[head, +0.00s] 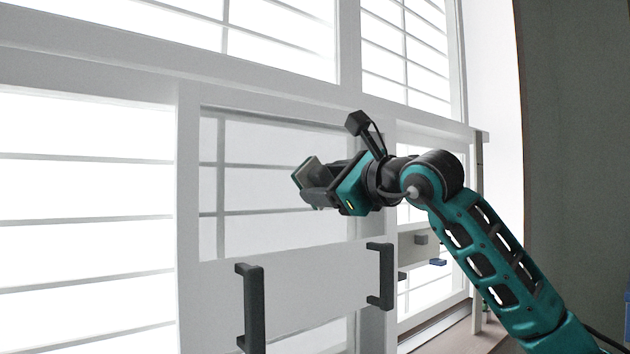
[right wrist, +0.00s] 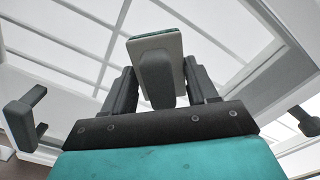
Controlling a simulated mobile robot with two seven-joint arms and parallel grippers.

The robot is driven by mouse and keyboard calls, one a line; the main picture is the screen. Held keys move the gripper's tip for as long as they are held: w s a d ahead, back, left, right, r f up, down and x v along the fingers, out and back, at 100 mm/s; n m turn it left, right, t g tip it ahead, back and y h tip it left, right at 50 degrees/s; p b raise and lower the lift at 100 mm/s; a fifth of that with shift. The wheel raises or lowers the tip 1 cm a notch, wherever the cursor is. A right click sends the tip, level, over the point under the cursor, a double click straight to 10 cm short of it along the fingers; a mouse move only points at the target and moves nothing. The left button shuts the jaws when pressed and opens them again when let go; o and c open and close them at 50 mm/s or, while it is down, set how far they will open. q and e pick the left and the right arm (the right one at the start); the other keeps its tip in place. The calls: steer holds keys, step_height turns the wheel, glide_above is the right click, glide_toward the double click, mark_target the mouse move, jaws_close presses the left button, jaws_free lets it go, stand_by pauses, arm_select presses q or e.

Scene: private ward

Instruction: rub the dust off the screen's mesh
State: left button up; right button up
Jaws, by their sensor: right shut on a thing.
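The screen's mesh (head: 265,190) is a grey, see-through panel in a white frame, with window bars showing behind it. It also fills the upper part of the right wrist view (right wrist: 75,28). Single dust marks on it cannot be made out. My right gripper (head: 316,186) is in front of the mesh's right part, shut on a pad (head: 306,172). In the right wrist view the pad (right wrist: 168,46) has a pale plate, a teal edge and a dark grip between the fingers. I cannot tell whether the pad touches the mesh. My left gripper is not in view.
Two dark handles (head: 252,305) (head: 380,276) stick out from the white panel below the mesh, below my right gripper. Bright white-framed windows (head: 80,230) lie left and above. A grey-green wall (head: 575,150) stands at the right. A small blue thing (head: 438,262) sits at the lower right.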

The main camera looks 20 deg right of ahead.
steer(key=w+d+p, duration=0.1)
steer(key=w+d, duration=0.1)
steer(key=d, duration=0.2)
steer(key=shift+s+a+f+b, duration=0.15)
steer(key=shift+s+a, duration=0.25)
steer(key=shift+a, duration=0.45)
steer(key=shift+s+a+r+b, duration=0.1)
steer(key=shift+s+a+b, duration=0.25)
steer(key=shift+a, duration=0.45)
steer(key=shift+s+a+f+b, duration=0.15)
steer(key=shift+s+a, duration=0.25)
steer(key=shift+a, duration=0.45)
steer(key=shift+s+a+r+b, duration=0.1)
steer(key=shift+s+a+b, duration=0.15)
steer(key=shift+a, duration=0.7)
steer(key=shift+s+a+b, duration=0.1)
steer(key=shift+s+a, duration=0.25)
steer(key=shift+a, duration=0.55)
steer(key=shift+s+a+r+b, duration=0.1)
steer(key=shift+s+a+b, duration=0.15)
steer(key=shift+a, duration=0.7)
steer(key=shift+s, duration=0.1)
steer(key=b, duration=0.3)
glide_toward(277, 184)
steer(key=shift+v, duration=1.5)
